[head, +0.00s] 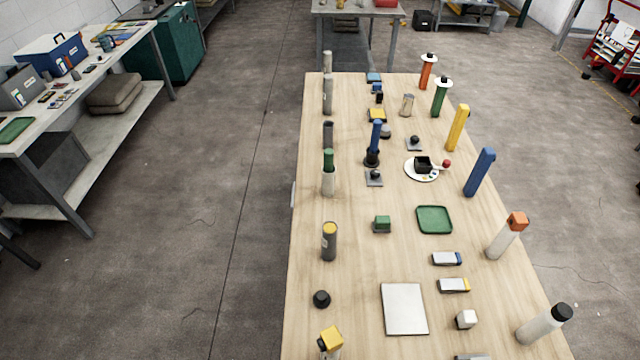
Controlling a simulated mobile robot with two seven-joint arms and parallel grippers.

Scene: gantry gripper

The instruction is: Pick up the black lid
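A small round black piece with a raised top (321,299), which looks like the black lid, lies on the wooden table (350,325) near its left edge. A white cylinder (538,328) at the near right leans to the right and has a black cap (562,312) on its top end. I cannot tell for certain which of these two the task calls the black lid. Neither of my grippers is in the head view.
A grey cylinder with a yellow top (329,241) stands behind the round black piece. A white flat panel (404,308) lies to its right, and a yellow-topped piece (330,340) stands in front. Several tilted cylinders and bars line the table's right side.

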